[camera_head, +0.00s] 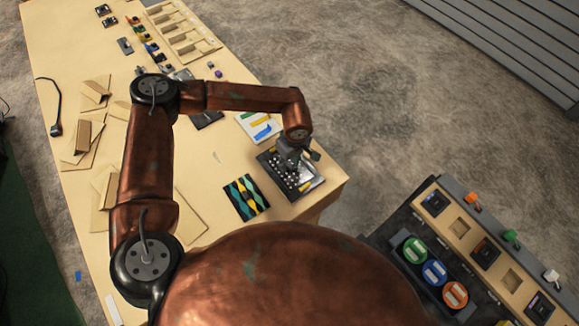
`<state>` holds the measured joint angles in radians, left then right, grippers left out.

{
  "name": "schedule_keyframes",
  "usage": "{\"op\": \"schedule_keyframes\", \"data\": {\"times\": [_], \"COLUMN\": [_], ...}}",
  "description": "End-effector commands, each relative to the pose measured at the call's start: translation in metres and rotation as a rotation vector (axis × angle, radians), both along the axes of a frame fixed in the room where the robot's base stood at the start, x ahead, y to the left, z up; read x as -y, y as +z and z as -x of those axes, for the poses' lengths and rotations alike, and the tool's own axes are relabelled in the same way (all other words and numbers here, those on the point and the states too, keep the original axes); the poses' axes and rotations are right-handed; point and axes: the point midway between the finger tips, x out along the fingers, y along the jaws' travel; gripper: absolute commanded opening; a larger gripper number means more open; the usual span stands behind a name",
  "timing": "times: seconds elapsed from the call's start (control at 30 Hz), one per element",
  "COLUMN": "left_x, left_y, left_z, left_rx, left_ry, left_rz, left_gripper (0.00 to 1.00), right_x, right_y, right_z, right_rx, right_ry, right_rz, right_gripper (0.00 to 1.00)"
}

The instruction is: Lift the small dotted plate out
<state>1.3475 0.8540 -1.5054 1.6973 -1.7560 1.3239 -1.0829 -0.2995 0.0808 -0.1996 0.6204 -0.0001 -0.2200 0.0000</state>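A small dark plate with white dots (280,173) lies near the table's right corner, in or on a black rectangular piece with yellow marks; I cannot tell how they join. My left gripper (297,165) points down over its upper right part and hides some of it. The gripper is small and dark here, so I cannot tell whether its fingers are open, shut or touching the plate. My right gripper is not in view.
On the wooden table (185,220), a plate with green and yellow waves (246,198) and a white plate with coloured stripes (259,126) lie close by. Cardboard pieces lie left. A console (470,250) with round coloured buttons stands at lower right, across a floor gap.

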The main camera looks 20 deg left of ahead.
Motion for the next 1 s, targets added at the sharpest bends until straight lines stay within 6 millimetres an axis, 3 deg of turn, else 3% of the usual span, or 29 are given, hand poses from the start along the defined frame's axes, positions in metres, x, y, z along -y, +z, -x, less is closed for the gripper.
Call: {"op": "schedule_keyframes", "data": {"times": [0.13, 0.37, 0.83, 1.0], "left_x": [-0.001, -0.001, -0.001, -0.001], "left_y": [-0.013, -0.016, -0.015, -0.015], "left_z": [-0.001, -0.001, -0.001, -0.001], "left_rx": [-0.001, 0.0, 0.0, 0.0], "left_ry": [0.001, 0.001, 0.002, 0.002], "left_rz": [0.0, 0.001, 0.002, 0.002], "left_gripper": [0.32, 0.32, 0.01, 0.0], "right_x": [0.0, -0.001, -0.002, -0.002], "right_y": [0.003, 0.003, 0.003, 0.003], "right_z": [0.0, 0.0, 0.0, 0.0], "right_rx": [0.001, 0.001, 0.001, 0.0], "right_ry": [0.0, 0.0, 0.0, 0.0], "right_rz": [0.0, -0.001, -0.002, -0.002], "right_gripper": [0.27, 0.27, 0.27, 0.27]}}
